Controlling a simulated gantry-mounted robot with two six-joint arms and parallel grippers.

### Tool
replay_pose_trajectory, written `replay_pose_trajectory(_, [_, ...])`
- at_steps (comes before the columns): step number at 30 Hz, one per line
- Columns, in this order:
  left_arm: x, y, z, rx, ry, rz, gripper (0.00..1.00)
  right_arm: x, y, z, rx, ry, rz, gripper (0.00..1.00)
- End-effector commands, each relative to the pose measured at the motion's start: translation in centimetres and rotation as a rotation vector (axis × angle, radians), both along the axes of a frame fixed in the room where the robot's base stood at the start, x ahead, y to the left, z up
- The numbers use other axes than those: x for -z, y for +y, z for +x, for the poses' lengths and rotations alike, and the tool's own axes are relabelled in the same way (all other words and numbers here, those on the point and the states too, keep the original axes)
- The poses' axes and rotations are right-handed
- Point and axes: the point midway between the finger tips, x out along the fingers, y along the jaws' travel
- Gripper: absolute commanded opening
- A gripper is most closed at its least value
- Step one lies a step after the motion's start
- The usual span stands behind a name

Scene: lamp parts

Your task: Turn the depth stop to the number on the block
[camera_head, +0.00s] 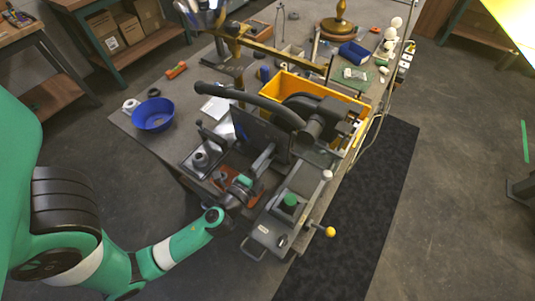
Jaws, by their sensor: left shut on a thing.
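My left arm comes in from the left, and my left gripper (236,194) is low at the near edge of the bench, beside a reddish-brown board (226,178). It is shut on a small part there, which seems to be the depth stop; the fingers and wrist largely hide it. A small green-topped part (244,180) shows close by. The number on the block cannot be read in this view. My right gripper cannot be made out.
A black curved handle (250,97) rises behind. A yellow bin (290,82) and a blue bowl (153,115) are on the crowded bench.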

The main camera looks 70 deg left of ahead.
Motion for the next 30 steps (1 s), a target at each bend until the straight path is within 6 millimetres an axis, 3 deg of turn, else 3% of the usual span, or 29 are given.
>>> replay_pose_trajectory(18, [-0.1, -0.1, 0.1, 0.001, 0.350, 0.448, 0.02, -2.1, 0.0, 0.0, 0.000, 0.000, 0.000, 0.50])
replay_pose_trajectory(30, [0.0, -0.1, 0.1, 0.000, 0.487, 0.626, 0.02, -2.8, 0.0, 0.0, 0.000, 0.000, 0.000, 0.50])
